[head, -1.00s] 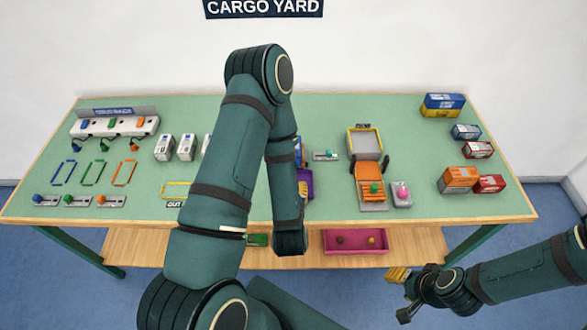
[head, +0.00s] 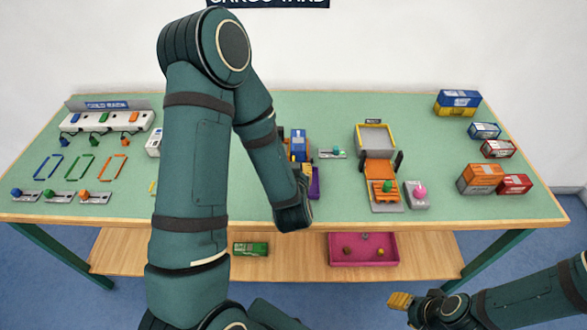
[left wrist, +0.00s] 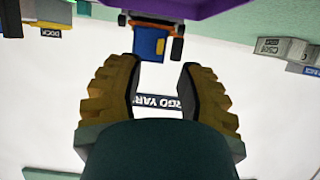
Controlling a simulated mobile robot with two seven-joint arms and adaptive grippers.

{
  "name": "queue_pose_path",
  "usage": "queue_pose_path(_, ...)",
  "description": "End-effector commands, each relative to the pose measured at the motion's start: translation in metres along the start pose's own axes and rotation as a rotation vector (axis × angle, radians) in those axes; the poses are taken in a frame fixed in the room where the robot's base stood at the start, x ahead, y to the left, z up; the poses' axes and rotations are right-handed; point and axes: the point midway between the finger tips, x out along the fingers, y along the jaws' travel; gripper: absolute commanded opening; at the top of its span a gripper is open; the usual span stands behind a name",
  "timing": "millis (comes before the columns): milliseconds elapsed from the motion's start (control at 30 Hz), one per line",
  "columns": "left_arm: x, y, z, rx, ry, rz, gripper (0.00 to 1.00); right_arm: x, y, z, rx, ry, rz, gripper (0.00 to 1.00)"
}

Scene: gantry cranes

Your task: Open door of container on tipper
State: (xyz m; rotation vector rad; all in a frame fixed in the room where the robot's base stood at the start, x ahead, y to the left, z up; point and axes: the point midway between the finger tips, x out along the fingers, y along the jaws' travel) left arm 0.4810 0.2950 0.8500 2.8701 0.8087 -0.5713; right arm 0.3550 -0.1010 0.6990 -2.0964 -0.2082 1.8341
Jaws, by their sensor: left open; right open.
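A small blue box (head: 298,143) with orange parts around it stands mid-table, just right of my left forearm and partly hidden by it. A purple tray (head: 314,183) is in front of it. In the left wrist view, which is upside down, a blue block with orange (left wrist: 150,42) lies beyond my left gripper (left wrist: 157,68), next to the purple tray (left wrist: 175,7). I cannot make out a door. My right gripper (head: 402,304) is open and empty, in front of the table at lower right.
An orange ramp (head: 381,170) with a yellow-framed grey bed (head: 376,139) stands right of centre, beside a pink-knobbed box (head: 418,194). Container blocks (head: 481,177) stand at the right. A magenta tray (head: 363,262) is on the lower shelf. The green tabletop (head: 510,205) is free at front right.

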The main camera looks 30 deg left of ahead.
Motion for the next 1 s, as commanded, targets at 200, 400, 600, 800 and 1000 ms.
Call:
queue_pose_path(200,0.037,0.000,0.000,-0.001,0.002,-0.002,0.37,0.003,0.001,-0.001,0.000,0.002,0.000,0.47)
queue_pose_path(400,0.052,0.000,0.000,-0.001,0.000,-0.001,0.37,0.005,0.002,-0.001,0.000,0.003,0.000,0.47)
queue_pose_path(600,0.054,0.000,0.000,0.000,-0.001,0.000,0.37,0.005,0.002,-0.001,0.000,0.004,0.000,0.47)
queue_pose_path(800,0.054,0.000,0.000,0.000,0.000,0.000,0.12,0.005,0.002,-0.001,0.000,0.003,0.000,0.47)
queue_pose_path(1000,0.054,0.000,0.000,0.000,0.000,0.000,0.00,0.005,0.002,-0.001,0.000,0.003,0.000,0.47)
